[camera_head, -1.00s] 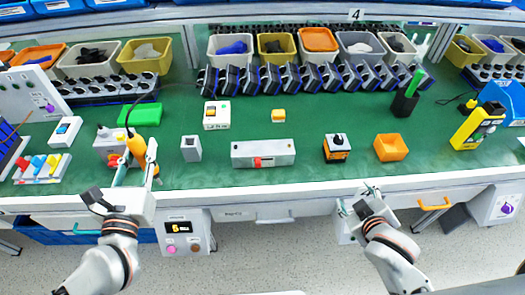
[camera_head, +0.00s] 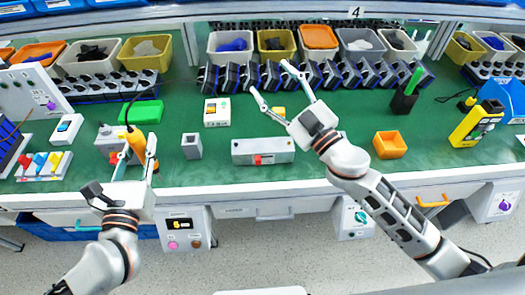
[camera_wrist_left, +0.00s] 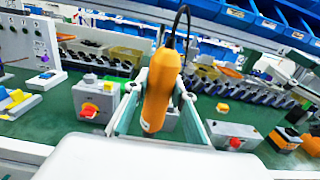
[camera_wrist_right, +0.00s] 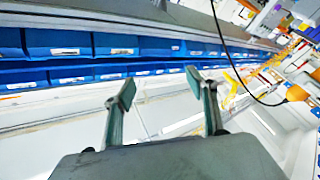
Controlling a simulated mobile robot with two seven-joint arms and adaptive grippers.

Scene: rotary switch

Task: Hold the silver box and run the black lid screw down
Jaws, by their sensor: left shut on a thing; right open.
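My left gripper (camera_head: 137,160) is shut on an orange tool (camera_head: 136,141) with a black cord, upright above the bench front; the tool fills the middle of the left wrist view (camera_wrist_left: 162,88). Grey boxes that could be the silver box are a long one with a red switch (camera_head: 270,146), a small one (camera_head: 191,147), and one with a red knob (camera_head: 105,143) beside the orange tool. I cannot tell which is meant, and no black lid screw can be made out. My right gripper (camera_head: 270,78) is open and empty, high over the bench behind the long box.
An orange bin (camera_head: 390,145) stands right of my right arm. A white switch box (camera_head: 216,112) and a green block (camera_head: 141,113) lie behind the grey boxes. A row of dark-blue units (camera_head: 300,78) and parts bins line the back.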

